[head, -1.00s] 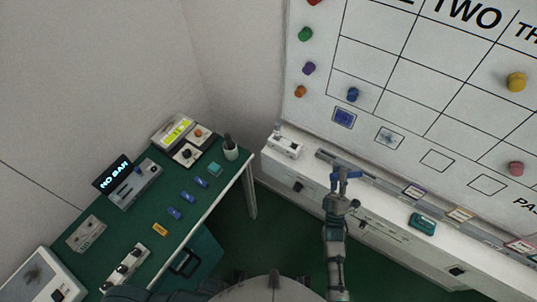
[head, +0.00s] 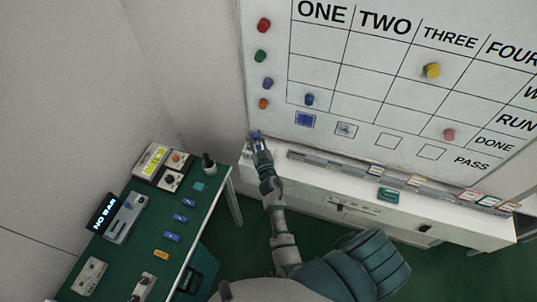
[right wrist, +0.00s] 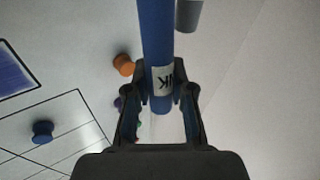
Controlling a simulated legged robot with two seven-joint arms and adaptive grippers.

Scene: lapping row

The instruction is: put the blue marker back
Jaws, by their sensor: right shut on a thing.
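The blue marker (right wrist: 157,45) fills the top middle of the right wrist view, with a white printed label near its lower end. My right gripper (right wrist: 160,100) is shut on it, one finger on each side. In the head view my right gripper (head: 257,138) is at the lower left corner of the whiteboard (head: 390,90), below the orange magnet (head: 263,104). Only a little blue shows at its fingertips there. The marker tray (head: 335,163) runs along the board's bottom, to the right of the gripper. My left gripper is not in view.
A white ledge (head: 310,182) lies under the board, with a teal eraser-like block (head: 388,195) on it. A green table (head: 150,220) with several devices stands at the left. A grey cylinder (right wrist: 188,14) is close beside the marker in the wrist view.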

